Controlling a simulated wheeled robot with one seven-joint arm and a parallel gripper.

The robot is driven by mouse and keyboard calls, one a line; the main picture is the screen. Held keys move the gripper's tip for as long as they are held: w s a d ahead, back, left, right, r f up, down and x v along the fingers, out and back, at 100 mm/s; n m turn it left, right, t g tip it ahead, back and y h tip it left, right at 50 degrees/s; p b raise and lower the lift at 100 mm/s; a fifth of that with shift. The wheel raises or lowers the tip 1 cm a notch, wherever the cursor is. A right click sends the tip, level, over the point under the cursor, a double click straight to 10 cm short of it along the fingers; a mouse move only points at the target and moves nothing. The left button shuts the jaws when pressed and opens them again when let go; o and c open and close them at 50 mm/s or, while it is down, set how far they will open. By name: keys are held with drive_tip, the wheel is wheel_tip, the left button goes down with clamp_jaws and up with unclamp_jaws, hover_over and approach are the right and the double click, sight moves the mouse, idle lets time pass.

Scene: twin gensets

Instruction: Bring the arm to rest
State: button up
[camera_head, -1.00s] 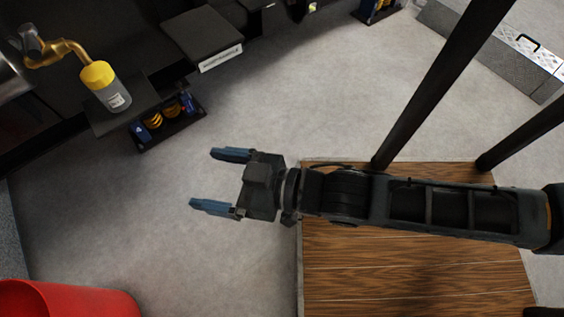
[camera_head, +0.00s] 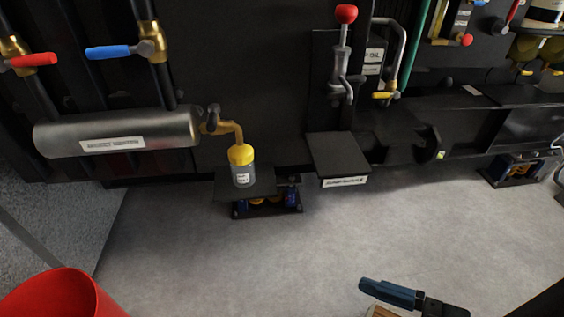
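My gripper (camera_head: 388,293) shows only in part at the bottom edge of the head view, right of the middle. One blue finger and a bit of the dark body are visible; the other finger is cut off by the frame. The rest of my arm is out of the frame.
A yellow-capped bottle (camera_head: 242,167) stands on a small dark shelf under a brass pipe. A grey cylinder (camera_head: 118,133), a red-knobbed lever (camera_head: 344,55) and a labelled dark plate (camera_head: 338,157) line the machine. A red bin (camera_head: 62,296) stands bottom left. The grey floor between is clear.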

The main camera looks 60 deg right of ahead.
wheel_tip(320, 180, up, 25)
drive_tip(key=p, duration=2.4)
